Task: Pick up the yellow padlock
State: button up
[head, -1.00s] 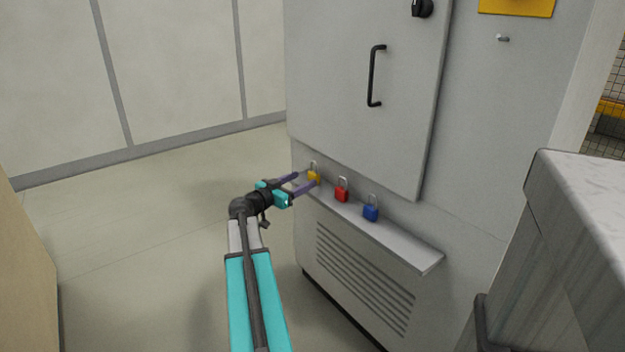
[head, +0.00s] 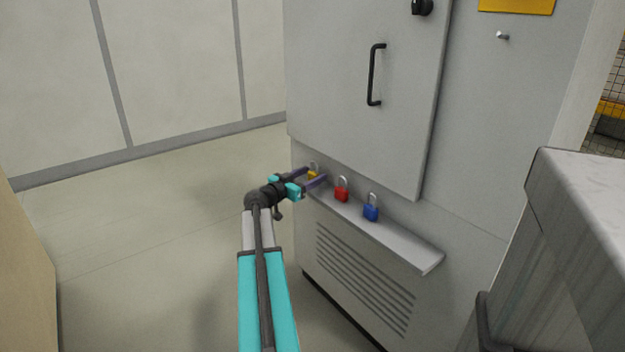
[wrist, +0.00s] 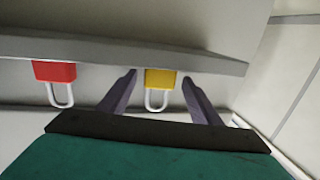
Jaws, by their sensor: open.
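The yellow padlock (head: 312,175) stands at the left end of the narrow grey ledge (head: 400,243) on the cabinet front, its shackle up. My gripper (head: 316,176) is open at the ledge, and its fingers partly hide the padlock in the head view. In the wrist view the yellow padlock (wrist: 160,79) shows upside down between the two finger tips of my gripper (wrist: 158,80), with a gap visible on both sides. No contact with the fingers is visible.
A red padlock (head: 342,189) and a blue padlock (head: 371,208) stand to the right on the same ledge. The cabinet door with its black handle (head: 373,75) rises above. Open floor (head: 150,240) lies to the left.

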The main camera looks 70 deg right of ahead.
jog(key=shift+s+d, duration=0.25)
jog(key=shift+d, duration=0.4)
jog(key=shift+c, duration=0.4)
jog(key=c, duration=1.1)
